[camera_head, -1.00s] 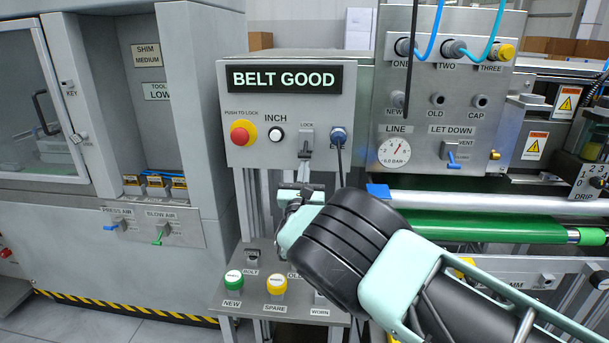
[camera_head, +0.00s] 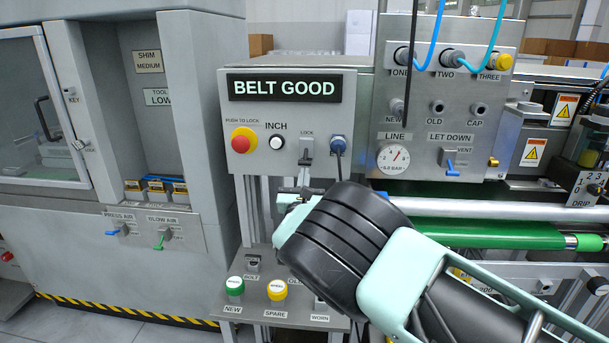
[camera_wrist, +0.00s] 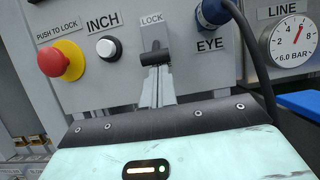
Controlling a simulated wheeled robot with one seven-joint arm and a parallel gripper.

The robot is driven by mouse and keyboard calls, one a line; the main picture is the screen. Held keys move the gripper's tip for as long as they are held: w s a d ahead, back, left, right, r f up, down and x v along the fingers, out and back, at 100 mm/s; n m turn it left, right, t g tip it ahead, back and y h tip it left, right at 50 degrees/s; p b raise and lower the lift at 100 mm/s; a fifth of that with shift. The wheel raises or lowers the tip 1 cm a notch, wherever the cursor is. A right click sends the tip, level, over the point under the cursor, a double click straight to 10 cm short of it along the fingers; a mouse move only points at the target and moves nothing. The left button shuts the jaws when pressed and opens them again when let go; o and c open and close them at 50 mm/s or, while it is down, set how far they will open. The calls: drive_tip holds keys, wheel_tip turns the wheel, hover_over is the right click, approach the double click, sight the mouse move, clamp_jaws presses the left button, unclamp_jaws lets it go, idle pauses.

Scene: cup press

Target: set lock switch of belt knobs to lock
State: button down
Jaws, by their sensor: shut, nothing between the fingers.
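The lock switch (camera_head: 307,151) is a small grey plate with a lever under a LOCK label on the panel headed BELT GOOD. In the wrist view, the lock switch (camera_wrist: 155,56) shows a black grip below its label. My gripper (camera_head: 303,173) is below the switch, its fingers pointing up toward it. In the wrist view, the fingers of my gripper (camera_wrist: 158,80) are shut and empty, their tips just under the black grip. I cannot tell whether they touch it. The lever's exact setting is hard to read.
A red push-to-lock button (camera_head: 243,140) and a white INCH button (camera_head: 277,142) are left of the switch. The blue EYE connector (camera_head: 338,144) with its dark cable is close on the right. Green and yellow buttons (camera_head: 277,289) stand on the shelf below.

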sight(304, 159)
drive_tip(key=r+g+p, duration=0.2)
drive_tip(key=p, duration=0.1)
drive_tip(key=s+r+g+p, duration=0.1)
drive_tip(key=r+g+p, duration=0.1)
drive_tip(key=p, duration=0.1)
drive_tip(key=shift+s, duration=0.2)
drive_tip(key=g+p, duration=0.1)
drive_tip(key=r+g+p, duration=0.1)
drive_tip(key=shift+s+r+g+p, duration=0.1)
drive_tip(key=shift+r+g+p, duration=0.15)
drive_tip(key=shift+g+p, duration=0.15)
drive_tip(key=shift+r+g+p, duration=0.3)
drive_tip(key=shift+r+g, duration=0.1)
drive_tip(key=shift+g, duration=0.4)
drive_tip(key=shift+r, duration=0.35)
drive_tip(key=shift+r, duration=0.15)
